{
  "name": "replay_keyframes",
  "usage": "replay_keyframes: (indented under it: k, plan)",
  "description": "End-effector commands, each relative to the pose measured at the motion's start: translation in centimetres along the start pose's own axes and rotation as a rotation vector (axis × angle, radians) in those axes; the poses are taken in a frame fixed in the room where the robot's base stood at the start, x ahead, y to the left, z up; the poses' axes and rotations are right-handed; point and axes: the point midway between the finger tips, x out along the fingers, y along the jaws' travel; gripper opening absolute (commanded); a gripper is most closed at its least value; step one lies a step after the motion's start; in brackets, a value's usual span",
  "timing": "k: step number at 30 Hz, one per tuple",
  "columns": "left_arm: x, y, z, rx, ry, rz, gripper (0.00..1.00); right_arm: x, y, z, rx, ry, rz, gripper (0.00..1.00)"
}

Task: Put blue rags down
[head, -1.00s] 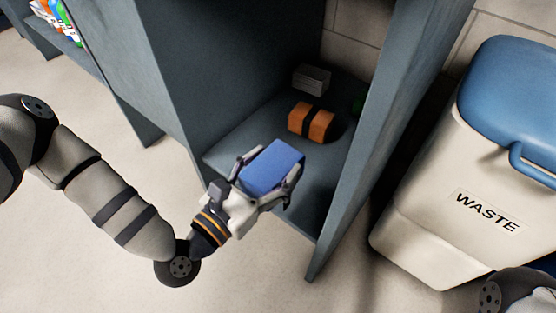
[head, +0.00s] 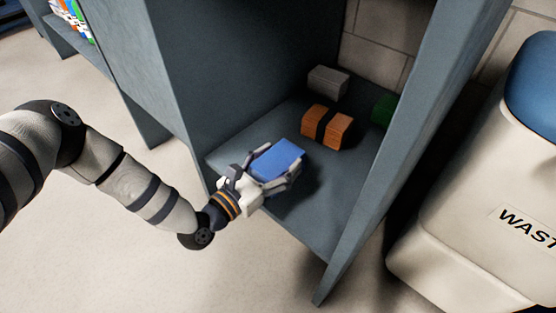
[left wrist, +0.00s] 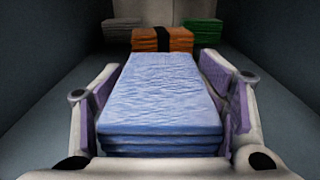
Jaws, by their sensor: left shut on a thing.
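The blue rags (head: 277,159) are a folded stack held by my left gripper (head: 272,170) inside the grey shelf compartment, over its bottom board. In the left wrist view the blue rags (left wrist: 162,95) lie flat between the two fingers, and the left gripper (left wrist: 163,110) is shut on them from both sides. I cannot tell whether the stack touches the board. My right gripper is not in view.
The grey shelf (head: 340,225) has side walls on both sides. Behind the blue rags are an orange stack with a black band (head: 327,126), a grey stack (head: 328,81) and a green stack (head: 384,109). A waste bin (head: 470,220) stands at the right. Bare board lies right of the gripper.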

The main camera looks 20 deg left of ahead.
Motion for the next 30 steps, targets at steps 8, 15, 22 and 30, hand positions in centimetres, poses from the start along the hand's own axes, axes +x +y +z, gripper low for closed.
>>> replay_keyframes:
  k: [8,15,22,30]
  plan:
    - [0.0,0.0,-0.3,0.000,0.001,0.000,0.89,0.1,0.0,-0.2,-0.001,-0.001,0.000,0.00]
    - [0.0,0.0,-0.3,0.000,0.001,0.000,0.89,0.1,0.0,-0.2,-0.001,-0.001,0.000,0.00]
    - [-2.9,0.0,0.3,-0.001,0.004,0.002,0.89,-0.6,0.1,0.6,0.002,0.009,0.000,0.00]
    - [-9.9,0.0,0.2,0.001,0.002,0.001,0.89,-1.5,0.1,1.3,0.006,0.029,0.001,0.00]
